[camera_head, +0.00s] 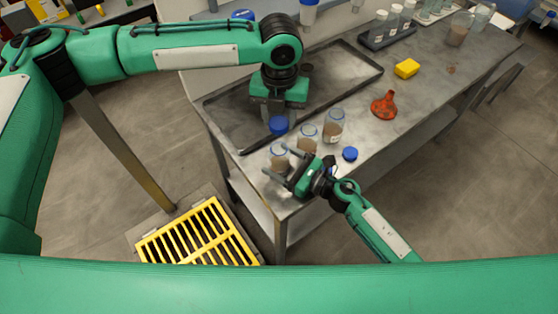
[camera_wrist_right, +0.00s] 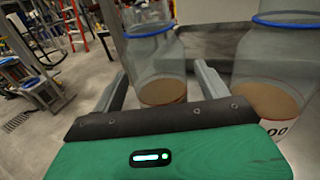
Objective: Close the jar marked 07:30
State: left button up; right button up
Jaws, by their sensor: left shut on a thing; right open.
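Three clear open jars with brown contents stand in a row at the table's near edge: the left jar (camera_head: 279,152), the middle jar (camera_head: 306,143) and the right jar (camera_head: 334,130). I cannot read 07:30 on any of them. My left gripper (camera_head: 279,112) is shut on a blue lid (camera_head: 278,126), held above and behind the left jar, apart from its rim. My right gripper (camera_head: 281,164) is open, its fingers on either side of the left jar. In the right wrist view this jar (camera_wrist_right: 155,65) is between the fingers; the neighbouring jar's (camera_wrist_right: 280,65) label ends in "00".
A second blue lid (camera_head: 350,154) lies on the table right of the jars. An orange funnel (camera_head: 384,106) and a yellow block (camera_head: 407,68) are farther right. A dark tray (camera_head: 345,73) lies behind the jars. A yellow grate (camera_head: 198,236) is on the floor.

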jog(key=c, duration=1.5)
pick_arm(q)
jog(key=shift+f, duration=2.45)
jog(key=shift+f, duration=0.9)
jog(key=shift+f, duration=0.55)
pick_arm(e)
grip_shut()
pick_arm(q)
jog(key=m, duration=0.9)
jog(key=shift+d+m, duration=0.2)
jog(key=shift+m, duration=0.1)
